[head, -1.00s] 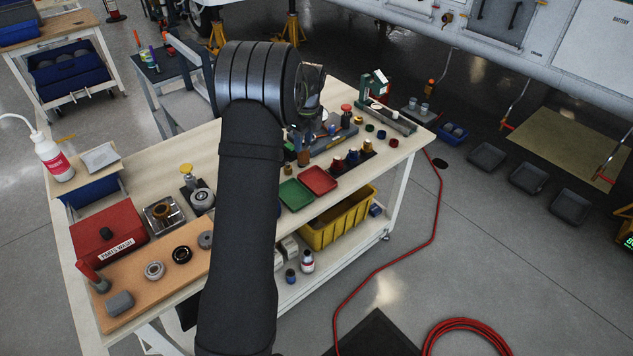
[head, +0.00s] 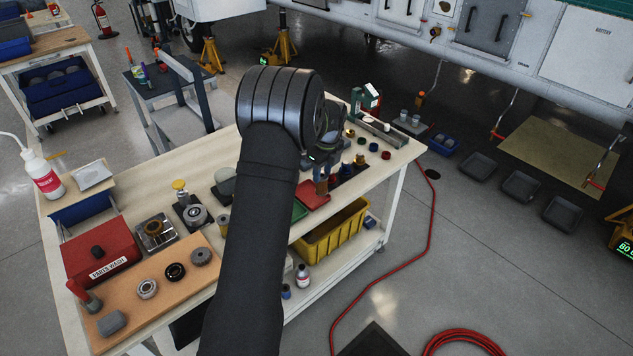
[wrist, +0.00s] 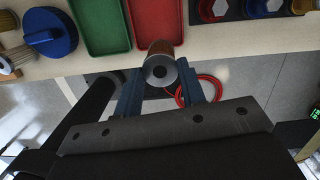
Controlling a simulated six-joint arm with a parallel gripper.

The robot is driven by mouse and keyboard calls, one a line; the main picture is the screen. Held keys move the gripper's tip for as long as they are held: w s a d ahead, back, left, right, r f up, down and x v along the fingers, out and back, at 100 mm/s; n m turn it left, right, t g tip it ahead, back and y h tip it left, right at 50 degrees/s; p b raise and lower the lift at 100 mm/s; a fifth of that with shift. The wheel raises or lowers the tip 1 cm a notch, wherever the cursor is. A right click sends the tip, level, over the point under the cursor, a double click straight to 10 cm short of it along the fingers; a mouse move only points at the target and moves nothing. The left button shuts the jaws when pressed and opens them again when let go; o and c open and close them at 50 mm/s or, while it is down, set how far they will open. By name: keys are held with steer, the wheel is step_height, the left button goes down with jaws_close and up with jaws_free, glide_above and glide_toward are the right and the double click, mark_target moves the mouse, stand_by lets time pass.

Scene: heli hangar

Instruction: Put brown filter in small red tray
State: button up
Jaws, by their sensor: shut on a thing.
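My gripper (wrist: 160,72) is shut on the brown filter (wrist: 160,48), a small cylinder with a grey end and a dark hole facing the wrist camera. In the head view, the filter (head: 321,187) hangs below my gripper (head: 322,178) in front of the small red tray (head: 309,200). In the wrist view, the red tray (wrist: 154,18) is empty where visible. The filter overlaps its edge nearest my gripper; its exact height above the tray is unclear. My arm hides part of the tray area in the head view.
A green tray (wrist: 98,25) lies beside the red one. A blue round part (wrist: 48,34) and pleated filters (wrist: 12,60) stand beyond it. A dark holder (wrist: 232,10) with coloured caps is on the other side. A yellow bin (head: 330,232) sits on the shelf below.

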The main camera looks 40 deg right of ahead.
steer(key=shift+w+a+f, duration=0.15)
steer(key=shift+w+f, duration=0.6)
steer(key=shift+w, duration=0.35)
steer(key=shift+f, duration=1.9)
steer(key=shift+f, duration=0.15)
steer(key=o, duration=0.9)
steer(key=r, duration=0.4)
steer(key=s+r, duration=0.1)
steer(key=r, duration=0.7)
steer(key=shift+s+r, duration=0.15)
steer(key=shift+s, duration=0.05)
